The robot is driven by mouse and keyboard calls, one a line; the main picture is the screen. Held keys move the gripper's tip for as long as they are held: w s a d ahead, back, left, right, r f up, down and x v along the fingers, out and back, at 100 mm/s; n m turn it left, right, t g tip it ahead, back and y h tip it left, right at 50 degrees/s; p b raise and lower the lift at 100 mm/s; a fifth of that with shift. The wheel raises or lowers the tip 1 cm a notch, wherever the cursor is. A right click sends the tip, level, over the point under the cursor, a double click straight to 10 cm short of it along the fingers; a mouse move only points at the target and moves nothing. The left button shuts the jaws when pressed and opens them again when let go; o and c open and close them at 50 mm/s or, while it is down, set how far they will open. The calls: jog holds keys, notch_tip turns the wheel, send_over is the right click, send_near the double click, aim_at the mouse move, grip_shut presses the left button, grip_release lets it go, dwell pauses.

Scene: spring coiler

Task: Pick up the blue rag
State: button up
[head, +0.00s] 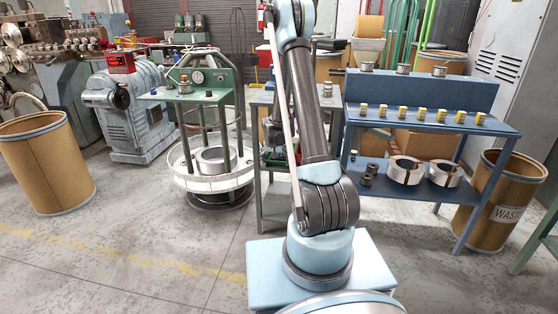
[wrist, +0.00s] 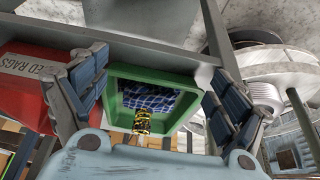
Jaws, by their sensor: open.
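The blue rag (wrist: 158,98) is a blue checked cloth lying inside a green bin (wrist: 189,83) in the wrist view. My gripper (wrist: 158,62) is open, with one dark-blue padded finger on each side of the bin in the picture. Nothing is between the fingers that I can see held, and the rag looks apart from them. A yellow-and-black item (wrist: 142,122) overlaps the near edge of the rag; I cannot tell whether it rests on it. In the head view my arm hides the gripper, and I cannot make out the rag.
A grey frame edge (wrist: 140,48) crosses beyond the bin. The coiler's round parts (wrist: 275,72) are at right. In the head view a blue bench (head: 430,122) stands right of my arm.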

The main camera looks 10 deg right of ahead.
aim_at(279, 154)
jog(key=w, duration=0.1)
jog(key=w+d, duration=0.1)
jog(key=w, duration=0.3)
jog(key=shift+w+d, duration=0.1)
jog(key=shift+d, duration=0.25)
jog(key=w, duration=0.1)
jog(key=w+d, duration=0.1)
jog(key=w, duration=0.1)
jog(key=shift+w+d, duration=0.1)
jog(key=shift+w, duration=0.15)
jog(key=shift+w+d+f, duration=0.15)
jog(key=shift+w+f, duration=0.4)
jog(key=shift+f, duration=0.15)
jog(key=shift+w+d+f, duration=0.1)
jog(key=shift+w+f, duration=0.15)
jog(key=shift+f, duration=0.45)
jog(key=shift+c, duration=0.6)
jog(key=c, duration=0.9)
